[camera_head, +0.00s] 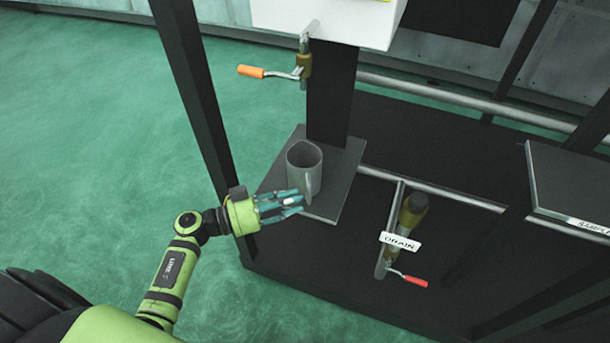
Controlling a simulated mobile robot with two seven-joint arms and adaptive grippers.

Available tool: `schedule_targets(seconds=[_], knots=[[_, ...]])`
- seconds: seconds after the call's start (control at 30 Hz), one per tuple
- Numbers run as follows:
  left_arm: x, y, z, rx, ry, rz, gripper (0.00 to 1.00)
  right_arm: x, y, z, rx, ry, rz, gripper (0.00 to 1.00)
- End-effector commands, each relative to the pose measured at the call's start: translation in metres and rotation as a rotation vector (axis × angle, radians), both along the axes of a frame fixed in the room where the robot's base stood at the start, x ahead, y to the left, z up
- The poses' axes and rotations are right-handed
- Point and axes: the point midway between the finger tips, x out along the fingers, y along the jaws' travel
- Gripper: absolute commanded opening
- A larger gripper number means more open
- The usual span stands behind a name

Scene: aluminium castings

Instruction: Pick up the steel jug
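The steel jug (297,172) is a grey, open-topped vessel. It stands upright on a dark square plate (345,168) at the foot of a black post, with its handle towards the front right. My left gripper (299,201) reaches in from the left, just in front of the jug's lower part. Its teal fingers point right towards the handle and look parted, with nothing held between them. The fingers overlap the jug's lower edge in the picture; I cannot tell whether they touch it. My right gripper is not in view.
A tap with an orange handle (252,71) hangs above the jug under a white box (330,18). A drain valve with a red handle (415,281) and a DRAIN label is at the right. A black upright (196,95) stands left of the jug. Green floor lies open left.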

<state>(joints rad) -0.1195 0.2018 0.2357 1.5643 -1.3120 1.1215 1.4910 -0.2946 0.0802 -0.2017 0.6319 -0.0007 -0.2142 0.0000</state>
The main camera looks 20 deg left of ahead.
Motion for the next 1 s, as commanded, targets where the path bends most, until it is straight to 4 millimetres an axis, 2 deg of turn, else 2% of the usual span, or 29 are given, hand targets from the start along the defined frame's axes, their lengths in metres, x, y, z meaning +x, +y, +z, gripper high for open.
schedule_targets(seconds=[0.17,0.3,0.6,0.67,0.7,1.0], knots=[[0.015,-0.023,0.007,-0.005,-0.004,0.001,0.31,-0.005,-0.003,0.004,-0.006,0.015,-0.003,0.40],[0.026,-0.036,0.005,-0.002,-0.002,0.002,0.31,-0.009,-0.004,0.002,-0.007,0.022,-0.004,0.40],[0.028,-0.039,0.005,-0.001,-0.002,0.002,0.31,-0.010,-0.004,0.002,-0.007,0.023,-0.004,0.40],[0.028,-0.039,0.005,-0.001,-0.002,0.002,0.07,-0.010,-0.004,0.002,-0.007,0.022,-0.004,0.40],[0.028,-0.039,0.005,-0.001,-0.002,0.002,0.00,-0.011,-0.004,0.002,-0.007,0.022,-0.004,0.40],[0.029,-0.039,0.006,0.000,-0.004,0.002,0.00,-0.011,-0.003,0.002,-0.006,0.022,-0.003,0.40]])
